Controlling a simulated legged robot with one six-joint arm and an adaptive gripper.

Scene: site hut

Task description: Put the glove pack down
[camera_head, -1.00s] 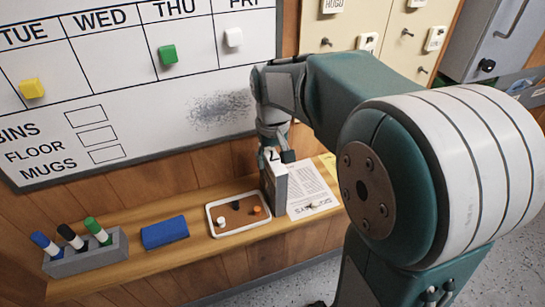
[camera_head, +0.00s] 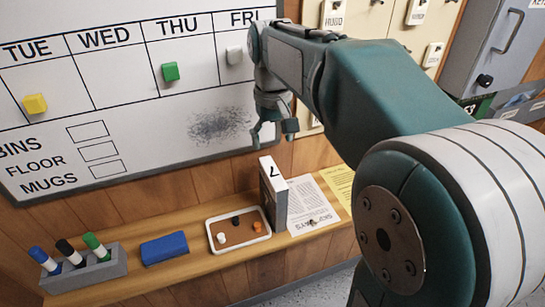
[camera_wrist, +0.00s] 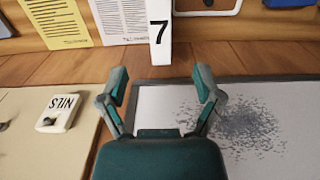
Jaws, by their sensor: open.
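The glove pack (camera_head: 274,200), a slim upright box with dark grey sides and a white edge marked 7, stands on the wooden shelf (camera_head: 190,271). It is between the small tray and the printed sheet. My gripper (camera_head: 273,133) is open and empty above the pack, with a gap between them. In the wrist view the pack's white edge (camera_wrist: 159,40) shows ahead of my open gripper (camera_wrist: 160,82), whose fingers are apart with nothing between them.
A tray (camera_head: 226,250) with small pieces, a blue block (camera_head: 164,248) and a marker holder (camera_head: 85,275) stand left of the pack. A white sheet (camera_head: 310,206) and a yellow sheet (camera_head: 341,183) lie right. A whiteboard (camera_head: 120,100) hangs behind.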

